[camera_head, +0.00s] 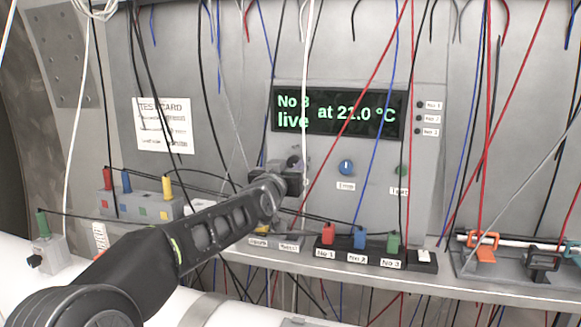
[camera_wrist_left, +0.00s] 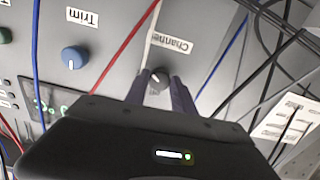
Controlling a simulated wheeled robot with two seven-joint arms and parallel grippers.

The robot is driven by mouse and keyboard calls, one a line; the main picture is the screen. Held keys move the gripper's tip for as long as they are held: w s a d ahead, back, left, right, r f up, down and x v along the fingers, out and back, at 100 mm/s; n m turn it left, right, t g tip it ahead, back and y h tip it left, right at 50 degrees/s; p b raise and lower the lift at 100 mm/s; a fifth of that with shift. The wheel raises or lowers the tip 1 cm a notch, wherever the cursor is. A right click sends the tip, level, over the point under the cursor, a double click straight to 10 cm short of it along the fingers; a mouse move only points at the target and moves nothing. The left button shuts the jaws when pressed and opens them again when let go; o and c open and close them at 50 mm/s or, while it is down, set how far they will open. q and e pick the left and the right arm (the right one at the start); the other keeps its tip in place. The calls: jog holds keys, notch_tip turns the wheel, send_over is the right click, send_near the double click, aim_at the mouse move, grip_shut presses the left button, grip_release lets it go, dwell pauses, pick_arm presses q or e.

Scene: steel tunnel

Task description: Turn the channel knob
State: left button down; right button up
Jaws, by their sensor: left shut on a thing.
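The channel knob (camera_wrist_left: 158,80) is a small dark knob with a light pointer mark, beside the "Channel" label (camera_wrist_left: 171,41) in the left wrist view. My left gripper (camera_wrist_left: 160,84) has its two fingers on either side of the knob and is shut on it. In the head view my left gripper (camera_head: 288,178) is at the panel below the display, and its body hides most of the knob. The display (camera_head: 340,111) reads "No 3 live at 21.0 °C". My right gripper is not in view.
A blue Trim knob (camera_head: 346,167) and a green button (camera_head: 402,170) are to the right. Red, blue and green plugs (camera_head: 360,238) stand on the ledge below. Many loose wires hang across the panel. A test card (camera_head: 164,126) is at left.

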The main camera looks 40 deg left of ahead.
pick_arm(q)
jog(key=shift+f, duration=0.15)
jog(key=c, duration=1.1)
grip_release()
jog(key=shift+o, duration=0.2)
jog(key=shift+s, duration=0.15)
jog(key=b+v, duration=0.1)
jog(key=v, duration=0.6)
jog(key=shift+s+d+b, duration=0.2)
jog(key=shift+s+b, duration=0.05)
jog(key=shift+b, duration=0.05)
